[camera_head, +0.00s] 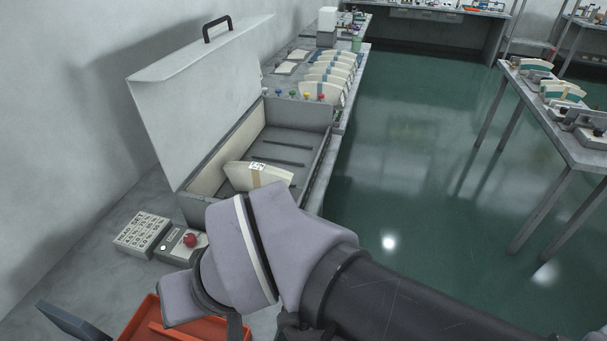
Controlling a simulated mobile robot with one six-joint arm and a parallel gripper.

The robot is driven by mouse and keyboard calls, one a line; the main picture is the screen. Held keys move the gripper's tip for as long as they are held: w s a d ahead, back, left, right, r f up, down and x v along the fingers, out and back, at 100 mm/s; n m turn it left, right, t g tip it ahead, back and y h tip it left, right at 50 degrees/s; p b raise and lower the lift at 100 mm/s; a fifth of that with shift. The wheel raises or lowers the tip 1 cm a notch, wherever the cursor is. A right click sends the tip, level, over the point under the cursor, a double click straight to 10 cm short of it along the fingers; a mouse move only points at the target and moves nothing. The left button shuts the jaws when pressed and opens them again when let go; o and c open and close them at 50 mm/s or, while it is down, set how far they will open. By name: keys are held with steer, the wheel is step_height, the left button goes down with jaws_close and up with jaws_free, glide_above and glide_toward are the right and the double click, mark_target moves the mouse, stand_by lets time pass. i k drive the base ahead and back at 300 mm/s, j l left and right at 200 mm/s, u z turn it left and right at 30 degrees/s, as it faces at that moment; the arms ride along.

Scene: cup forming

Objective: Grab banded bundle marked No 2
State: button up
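A cream, fan-shaped bundle (276,175) with a tan band lies in the open grey box (322,117). A white label with black print sits on its upper edge; I cannot read its number. Several similar pale bundles (325,78), some with teal parts, stand in a row on the bench behind the box. I cannot read any numbers on them. My arm crosses the lower middle, and its wrist hides the box's near right corner. My gripper's fingertips cannot be made out, so I cannot tell whether they hold anything.
The box's raised lid (195,105) with a black handle stands on the left. A control box with a red button (191,240) and a keypad-like block (143,233) sit in front. An orange tray (140,325) is at lower left. A side table (575,140) stands right across clear green floor.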

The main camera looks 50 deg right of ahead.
mark_target(244, 176)
steer(key=z, duration=1.05)
steer(key=i+l, duration=0.4)
steer(key=i+l+u, duration=0.15)
steer(key=i+l, duration=0.25)
steer(key=l, duration=0.15)
steer(key=i+l, duration=0.4)
steer(key=l, duration=0.15)
steer(key=j+u, duration=0.05)
